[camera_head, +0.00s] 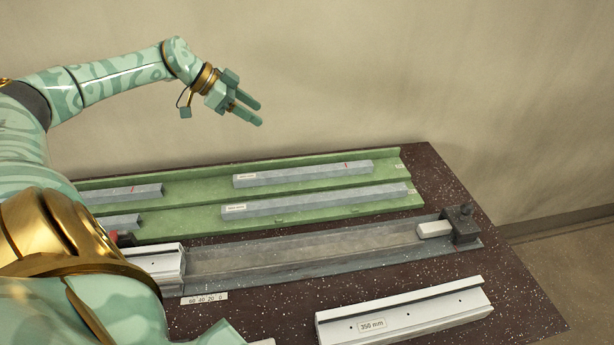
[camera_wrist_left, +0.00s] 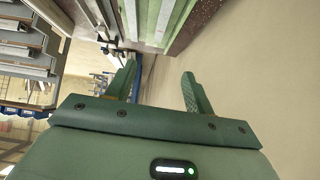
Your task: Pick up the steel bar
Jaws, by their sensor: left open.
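Several grey steel bars lie in a green two-channel tray on the bench. One bar (camera_head: 303,174) with a red mark lies in the rear channel, and another bar (camera_head: 315,201) lies in the front channel. I cannot tell which one the task means. My left gripper (camera_head: 255,113) is open and empty, raised above and behind the tray. Its two fingers show apart in the left wrist view (camera_wrist_left: 160,75). My right gripper is not seen.
The green tray (camera_head: 190,219) runs along the dark speckled bench (camera_head: 520,305). In front is a grey channel (camera_head: 300,250) with a black end stop (camera_head: 460,225) and white block (camera_head: 434,229). A white profile (camera_head: 405,311) labelled 350 mm lies near the front. A wall stands behind.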

